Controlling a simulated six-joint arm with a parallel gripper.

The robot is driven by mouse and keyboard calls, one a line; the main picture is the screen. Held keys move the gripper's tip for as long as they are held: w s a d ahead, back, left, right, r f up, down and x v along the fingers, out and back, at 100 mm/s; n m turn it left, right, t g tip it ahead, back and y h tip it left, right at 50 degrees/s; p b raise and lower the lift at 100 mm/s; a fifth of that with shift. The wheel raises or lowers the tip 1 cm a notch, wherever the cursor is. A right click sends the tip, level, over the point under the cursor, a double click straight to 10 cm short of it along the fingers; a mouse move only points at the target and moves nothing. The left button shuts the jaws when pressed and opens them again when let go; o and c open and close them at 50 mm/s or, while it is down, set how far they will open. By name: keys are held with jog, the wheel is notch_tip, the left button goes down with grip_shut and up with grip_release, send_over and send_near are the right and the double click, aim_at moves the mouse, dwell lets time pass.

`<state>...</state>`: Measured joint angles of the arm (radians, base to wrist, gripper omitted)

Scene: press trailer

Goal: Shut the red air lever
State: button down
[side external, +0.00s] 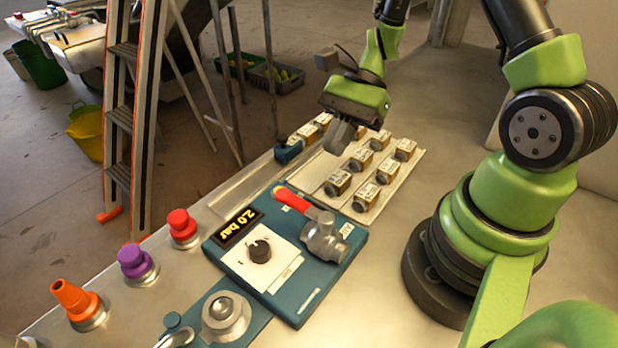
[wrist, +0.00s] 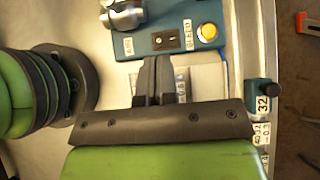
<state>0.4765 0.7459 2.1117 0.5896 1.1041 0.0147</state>
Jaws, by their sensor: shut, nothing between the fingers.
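The red air lever (side external: 294,199) sits on a grey metal valve (side external: 325,237) on the teal control panel (side external: 318,292). My gripper (side external: 340,138) is shut and empty, above the tray of small blocks behind the panel, well apart from the lever. In the wrist view my closed fingers (wrist: 158,72) point towards the panel's near edge. The grey valve (wrist: 124,15) shows at the top left there, cut by the frame, with most of the lever out of view.
The panel carries a lit "2.0 bar" display (side external: 240,227) and a black knob (side external: 260,251). A yellow button (wrist: 207,32) is near its edge. Several labelled blocks (side external: 338,182) stand on a tray. Red (side external: 182,225), purple (side external: 134,260) and orange (side external: 75,298) fittings line the left edge.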

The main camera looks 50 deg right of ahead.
aim_at(305, 208)
jog(key=a+f, duration=0.1)
jog(key=a, duration=0.1)
jog(key=a+f, duration=0.1)
jog(key=a, duration=0.1)
jog(key=a+f, duration=0.1)
jog(key=a, duration=0.1)
jog(key=shift+a+f, duration=0.1)
jog(key=shift+a, duration=0.5)
